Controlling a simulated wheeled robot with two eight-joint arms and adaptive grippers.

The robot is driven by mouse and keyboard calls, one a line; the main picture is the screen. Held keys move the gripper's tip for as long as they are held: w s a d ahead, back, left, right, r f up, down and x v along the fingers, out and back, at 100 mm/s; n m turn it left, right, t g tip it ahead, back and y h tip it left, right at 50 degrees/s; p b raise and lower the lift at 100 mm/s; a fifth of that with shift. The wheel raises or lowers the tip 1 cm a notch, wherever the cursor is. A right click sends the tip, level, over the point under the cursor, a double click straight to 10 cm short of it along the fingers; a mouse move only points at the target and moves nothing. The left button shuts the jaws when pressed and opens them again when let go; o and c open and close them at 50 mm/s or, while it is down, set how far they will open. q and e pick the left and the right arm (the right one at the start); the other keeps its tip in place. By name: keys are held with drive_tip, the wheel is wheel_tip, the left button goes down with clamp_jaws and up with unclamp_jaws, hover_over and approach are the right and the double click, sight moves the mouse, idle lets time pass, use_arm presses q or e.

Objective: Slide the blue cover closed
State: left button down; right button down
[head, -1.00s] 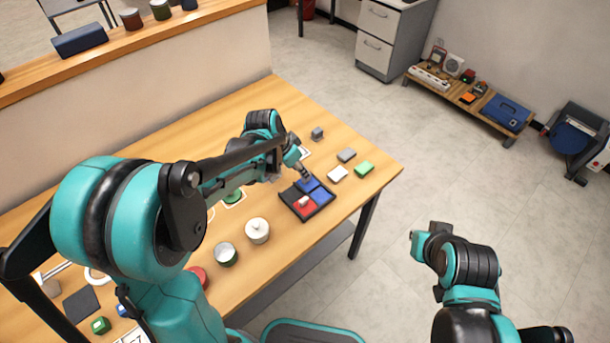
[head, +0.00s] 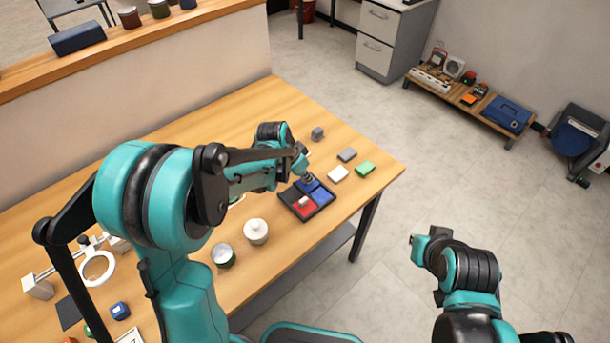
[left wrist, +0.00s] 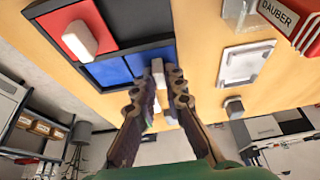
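A dark square tray (head: 309,215) on the table has several compartments, with red and blue panels. The blue cover (head: 307,185) is at its far corner; in the left wrist view, two blue panels (left wrist: 108,72) lie side by side, split by a dark bar. My left gripper (head: 308,177) points down at the blue area. In the left wrist view its fingers (left wrist: 158,78) stand apart on either side of a white handle (left wrist: 158,70) at the blue panel's edge; firm contact does not show. My right gripper (head: 418,246) hangs off the table at right, its fingers unclear.
The red panel (head: 302,209) carries a white handle. Grey, white and green blocks (head: 365,168) lie right of the tray. A white lidded jar (head: 255,232) and another round container (head: 223,255) stand left of it. A small grey block (head: 317,133) is behind.

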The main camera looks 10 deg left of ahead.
use_arm(q)
drive_tip(key=shift+d, duration=0.1)
drive_tip(key=s+d, duration=0.3)
drive_tip(key=d, duration=0.1)
drive_tip(key=shift+s+d, duration=0.35)
drive_tip(key=shift+s, duration=0.05)
drive_tip(key=c, duration=1.6)
unclamp_jaws()
drive_tip(key=v, duration=1.2)
drive_tip(key=shift+s+d, duration=0.1)
